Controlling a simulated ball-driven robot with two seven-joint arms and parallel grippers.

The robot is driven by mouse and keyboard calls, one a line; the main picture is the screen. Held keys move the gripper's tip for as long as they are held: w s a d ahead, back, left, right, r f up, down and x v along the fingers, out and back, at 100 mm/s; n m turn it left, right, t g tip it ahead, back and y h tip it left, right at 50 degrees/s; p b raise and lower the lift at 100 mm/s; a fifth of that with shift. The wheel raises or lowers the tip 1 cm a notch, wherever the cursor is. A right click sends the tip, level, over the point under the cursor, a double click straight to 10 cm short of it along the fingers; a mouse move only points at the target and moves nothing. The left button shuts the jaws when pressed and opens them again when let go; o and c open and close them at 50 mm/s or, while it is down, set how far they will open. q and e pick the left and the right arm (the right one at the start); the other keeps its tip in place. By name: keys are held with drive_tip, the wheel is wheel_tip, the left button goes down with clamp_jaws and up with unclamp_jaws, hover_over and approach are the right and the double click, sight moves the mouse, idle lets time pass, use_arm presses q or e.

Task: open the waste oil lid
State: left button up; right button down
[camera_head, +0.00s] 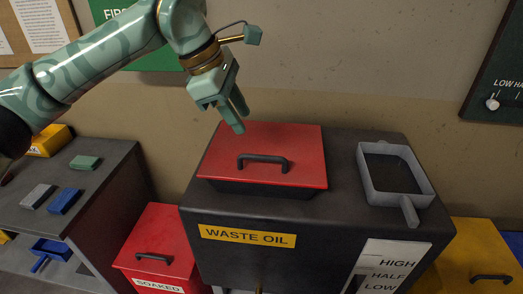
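The waste oil lid (300,145) is a red flat cover with a dark bar handle (262,162) near its front. It lies closed on top of the black waste oil drum box (300,215), which has a yellow WASTE OIL label (247,236). My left gripper (242,122) points down above the lid's back left corner, behind and left of the handle. Its two fingers show a gap and hold nothing. It looks apart from the lid, though the exact height is hard to tell. My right gripper is not in view.
A grey tray with a handle (364,183) lies on the box, right of the lid. A red bin (146,228) and a dark bench with blocks (101,180) stand left. A yellow bin (472,254) stands right. A wall rises behind.

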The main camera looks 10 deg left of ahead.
sight(262, 158)
use_arm(q)
drive_tip(key=x, duration=1.1)
drive_tip(key=shift+b, duration=0.3)
drive_tip(key=shift+r, duration=0.1)
clamp_jaws()
